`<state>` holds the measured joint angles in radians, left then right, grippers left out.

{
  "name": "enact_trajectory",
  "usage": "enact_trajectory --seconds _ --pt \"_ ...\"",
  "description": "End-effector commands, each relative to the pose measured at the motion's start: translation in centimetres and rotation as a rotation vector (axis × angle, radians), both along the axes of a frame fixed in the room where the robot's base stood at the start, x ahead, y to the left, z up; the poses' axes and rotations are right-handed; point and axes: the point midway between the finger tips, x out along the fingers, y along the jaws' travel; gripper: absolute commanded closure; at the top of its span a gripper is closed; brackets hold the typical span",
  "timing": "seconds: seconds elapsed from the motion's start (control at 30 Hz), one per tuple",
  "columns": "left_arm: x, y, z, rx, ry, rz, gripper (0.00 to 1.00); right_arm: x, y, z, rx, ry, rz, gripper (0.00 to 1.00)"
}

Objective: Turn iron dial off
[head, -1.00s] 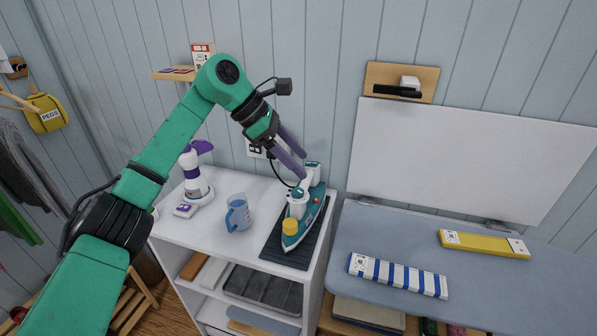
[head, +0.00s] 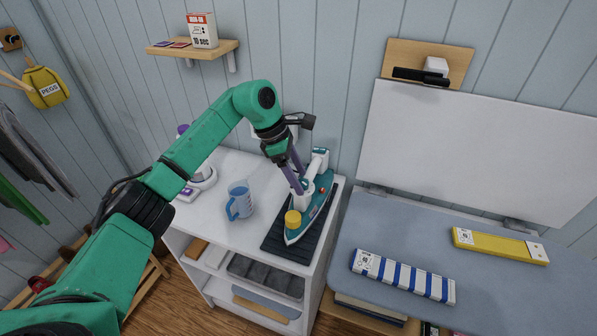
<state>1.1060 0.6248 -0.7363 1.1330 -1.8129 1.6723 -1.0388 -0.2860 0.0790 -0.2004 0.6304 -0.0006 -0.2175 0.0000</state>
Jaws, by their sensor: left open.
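The iron (head: 310,210) is teal and white with a yellow knob-like cap (head: 292,219) at its near end. It lies flat on a dark ribbed mat (head: 272,244) on the white shelf unit. A small red spot (head: 322,189) shows on its side. I cannot tell for certain which part is the dial. My left gripper (head: 300,187) comes down from above with its two purple fingers apart, at the iron's white handle. I cannot tell whether the fingers touch it. They hide part of the handle. My right gripper is not in view.
A blue measuring jug (head: 239,203) stands left of the iron on the white shelf top (head: 225,175). A white and purple device (head: 200,178) is partly behind my arm. The ironing board (head: 390,225) at right carries a striped item (head: 404,277) and a yellow one (head: 500,245).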

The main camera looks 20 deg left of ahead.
Motion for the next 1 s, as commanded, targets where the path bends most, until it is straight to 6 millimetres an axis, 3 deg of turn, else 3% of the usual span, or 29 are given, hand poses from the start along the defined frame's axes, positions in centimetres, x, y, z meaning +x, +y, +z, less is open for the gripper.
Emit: enact_trajectory --seconds 0.23,0.4,0.43,0.77,1.0 --pt "0.0 -0.1 -0.2 -0.001 -0.001 0.000 0.28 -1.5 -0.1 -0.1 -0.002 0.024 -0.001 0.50" --pt "0.0 -0.1 -0.2 -0.001 -0.001 0.000 0.93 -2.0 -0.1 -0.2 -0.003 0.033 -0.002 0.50" --pt "0.0 -0.1 -0.2 -0.001 -0.001 0.000 1.00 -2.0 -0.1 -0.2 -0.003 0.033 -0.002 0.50" --pt "0.0 -0.1 -0.2 0.000 -0.003 0.028 1.00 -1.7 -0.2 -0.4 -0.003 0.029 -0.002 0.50" --pt "-0.1 -0.1 -0.2 -0.001 -0.004 0.140 1.00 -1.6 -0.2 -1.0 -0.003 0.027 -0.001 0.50"
